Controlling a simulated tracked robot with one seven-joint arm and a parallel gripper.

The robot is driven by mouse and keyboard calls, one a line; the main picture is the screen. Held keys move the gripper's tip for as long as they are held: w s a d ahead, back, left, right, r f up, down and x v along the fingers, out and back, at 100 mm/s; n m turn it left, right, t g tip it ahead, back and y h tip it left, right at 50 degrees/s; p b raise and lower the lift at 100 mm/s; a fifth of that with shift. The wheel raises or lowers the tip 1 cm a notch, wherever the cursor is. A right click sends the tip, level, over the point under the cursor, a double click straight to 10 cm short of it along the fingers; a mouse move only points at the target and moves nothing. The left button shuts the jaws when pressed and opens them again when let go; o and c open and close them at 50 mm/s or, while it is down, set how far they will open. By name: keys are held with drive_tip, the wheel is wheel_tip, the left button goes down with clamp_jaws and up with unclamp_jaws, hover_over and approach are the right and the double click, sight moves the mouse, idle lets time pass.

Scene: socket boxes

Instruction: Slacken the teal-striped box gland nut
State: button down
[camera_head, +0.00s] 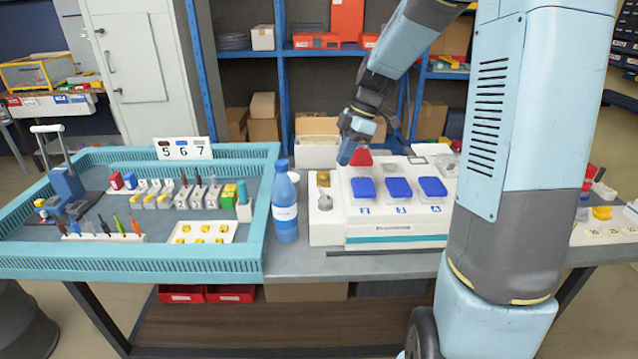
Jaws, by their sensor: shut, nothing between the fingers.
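The teal-striped box (398,240) is white, with a teal band along its lower front, and stands on the grey table right of centre. Three blue covers sit on its top face, the middle one (398,188) among them. At its left end is a white section with a small brass-coloured part (323,179) and a pale round part (325,202). I cannot tell which is the gland nut. My gripper (346,154) points down above the box's back left area. It is shut and empty, and its tips look apart from the brass-coloured part.
A blue bottle (285,205) stands close to the box's left end. A teal tray (135,265) with tools and small parts fills the table's left side. A red piece (361,157) lies behind the blue covers, near my gripper. My arm hides the table's right part.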

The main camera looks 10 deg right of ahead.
drive_tip(key=shift+s+d+r+m+t, duration=0.1)
drive_tip(key=shift+s+d+m+t, duration=0.15)
drive_tip(key=shift+m, duration=0.5)
drive_tip(key=shift+s+d+r+m+t, duration=0.15)
drive_tip(key=shift+m+t, duration=0.2)
drive_tip(key=shift+m, duration=0.35)
drive_tip(key=shift+s+d+r+m+t, duration=0.15)
drive_tip(key=shift+m+t, duration=0.15)
drive_tip(key=shift+m, duration=0.45)
hover_over(334, 203)
wheel_tip(334, 203, down, 9)
drive_tip(key=shift+w+f, duration=0.1)
drive_tip(key=shift+f, duration=0.05)
